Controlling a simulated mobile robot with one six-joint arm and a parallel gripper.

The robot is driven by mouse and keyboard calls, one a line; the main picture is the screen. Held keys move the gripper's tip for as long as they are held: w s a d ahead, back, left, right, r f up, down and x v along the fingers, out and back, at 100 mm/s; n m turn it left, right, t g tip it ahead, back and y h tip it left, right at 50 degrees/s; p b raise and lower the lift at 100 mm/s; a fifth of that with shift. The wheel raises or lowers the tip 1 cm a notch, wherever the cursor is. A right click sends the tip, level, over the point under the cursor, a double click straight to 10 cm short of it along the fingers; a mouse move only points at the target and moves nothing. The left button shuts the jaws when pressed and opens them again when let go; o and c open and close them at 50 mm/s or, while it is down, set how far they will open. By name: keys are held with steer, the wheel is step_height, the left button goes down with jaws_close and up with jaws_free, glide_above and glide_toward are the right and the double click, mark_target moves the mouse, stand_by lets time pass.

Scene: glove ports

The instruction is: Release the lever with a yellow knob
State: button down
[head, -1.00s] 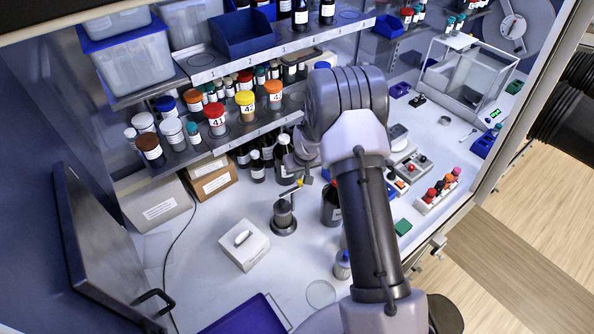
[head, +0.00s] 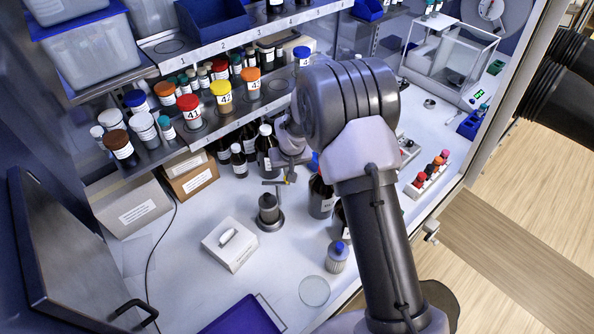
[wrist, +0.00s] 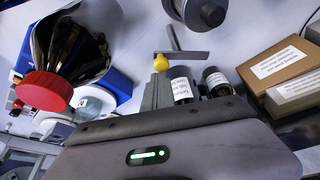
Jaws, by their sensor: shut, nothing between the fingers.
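The lever's yellow knob (wrist: 161,63) shows near the middle of the wrist view, at the end of a grey lever bar (wrist: 187,54). In the head view the knob (head: 291,178) is small, beside the lever bar (head: 272,182) above a dark cylindrical body on a round base (head: 269,212). My gripper (wrist: 160,82) is shut and empty, its fingers right at the knob in the wrist view. Whether they touch it I cannot tell. In the head view my gripper (head: 293,164) is partly hidden by my wrist.
A red-capped bottle (wrist: 45,90) is close to my gripper in the wrist view. Dark bottles (head: 320,198) stand right of the lever, others behind it. A white box (head: 230,244) is front left. Shelves of jars (head: 190,112) overhang behind.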

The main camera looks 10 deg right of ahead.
stand_by(0.7)
steer(key=v, duration=1.7)
steer(key=shift+r, duration=0.2)
